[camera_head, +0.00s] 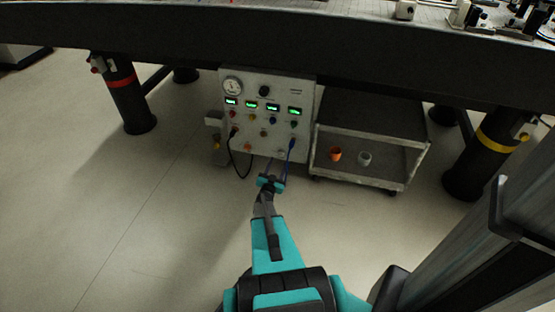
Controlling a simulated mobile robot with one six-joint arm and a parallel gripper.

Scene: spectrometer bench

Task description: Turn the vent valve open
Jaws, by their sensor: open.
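A pale control panel (247,138) stands under the bench, with a round gauge (232,87), a black knob (264,91), several green displays and several small coloured knobs or ports. An orange-red fitting (275,143) sits low on the panel. A small yellow part (217,147) shows at its left side. I cannot tell which of these is the vent valve. My gripper (275,171) is open, in front of the panel's lower edge and below the orange-red fitting. The fingertips are small and partly blend with the cables, so contact is unclear.
A dark cable (238,168) and a blue cable (290,150) hang from the panel. A cart (365,180) on the right holds an orange cup (336,154) and a grey cup (364,158). The bench (150,50) overhangs, with thick legs at both sides. The left floor is clear.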

